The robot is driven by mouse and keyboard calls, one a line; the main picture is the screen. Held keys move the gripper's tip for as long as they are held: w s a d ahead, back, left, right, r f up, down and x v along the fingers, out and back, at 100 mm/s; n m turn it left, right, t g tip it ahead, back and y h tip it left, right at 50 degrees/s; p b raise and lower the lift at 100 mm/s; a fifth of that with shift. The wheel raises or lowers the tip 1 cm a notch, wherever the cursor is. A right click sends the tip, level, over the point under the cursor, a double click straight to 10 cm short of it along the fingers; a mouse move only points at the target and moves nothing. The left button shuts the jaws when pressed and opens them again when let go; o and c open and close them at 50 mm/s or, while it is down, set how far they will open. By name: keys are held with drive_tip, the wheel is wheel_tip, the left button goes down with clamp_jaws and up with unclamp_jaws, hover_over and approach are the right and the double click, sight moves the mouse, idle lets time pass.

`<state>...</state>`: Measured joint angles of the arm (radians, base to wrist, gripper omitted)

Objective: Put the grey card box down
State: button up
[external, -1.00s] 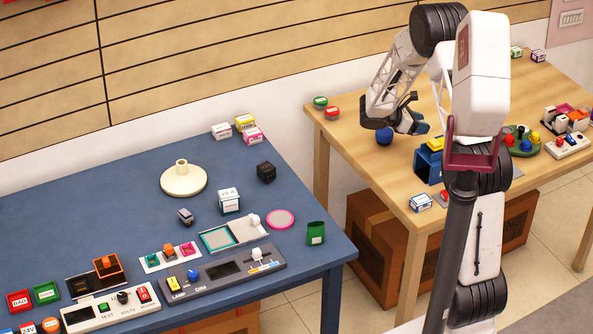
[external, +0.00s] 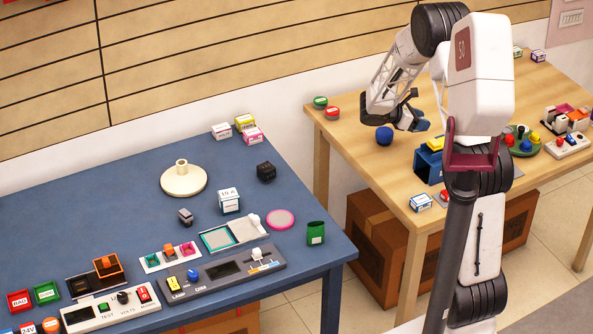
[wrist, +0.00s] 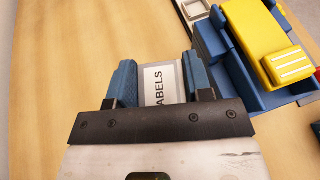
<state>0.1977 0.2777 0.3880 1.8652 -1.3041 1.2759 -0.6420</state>
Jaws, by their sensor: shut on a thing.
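My gripper (wrist: 165,88) is shut on the grey card box (wrist: 160,85), which sits between its two blue fingers in the wrist view. A white label reading "ABELS" shows on the box's upper face; the rest of it is cut off by my gripper. In the external view my gripper (external: 417,124) is low over the far part of the wooden table (external: 365,140). The box cannot be made out there. I cannot tell whether it touches the table.
A blue holder with a yellow piece (wrist: 262,45) stands close to the right of my gripper in the wrist view. Green and red round pieces (external: 332,112) sit at the table's left edge. Bare wood lies left of the box.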

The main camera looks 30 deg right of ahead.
drive_tip(key=shift+w+a, duration=0.1)
idle(0.3)
drive_tip(key=w+a+n+t+y, duration=0.1)
drive_tip(key=w+a+n+t, duration=0.45)
drive_tip(key=a, duration=0.85)
drive_tip(key=w+a+n+t+y, duration=0.1)
drive_tip(key=w+a+n+t, duration=0.1)
drive_tip(key=w+a, duration=0.9)
drive_tip(key=w+a+n+t, duration=0.3)
drive_tip(key=a+t, duration=0.1)
drive_tip(key=a, duration=1.3)
drive_tip(key=s+a+n+t+y, duration=0.1)
drive_tip(key=s+a+n+y, duration=0.2)
drive_tip(key=a, duration=1.3)
drive_tip(key=s+a+n+t+y, duration=0.2)
drive_tip(key=s+a+n+y, duration=0.1)
drive_tip(key=a, duration=1.4)
drive_tip(key=s+a+n+t+y, duration=0.2)
drive_tip(key=a+n+y, duration=0.2)
drive_tip(key=a, duration=1.2)
drive_tip(key=shift+s+a+r+y, duration=0.15)
drive_tip(key=shift+s+a+y, duration=0.25)
drive_tip(key=shift+y, duration=0.1)
drive_tip(key=shift+f, duration=3.1)
drive_tip(key=shift+f, duration=0.1)
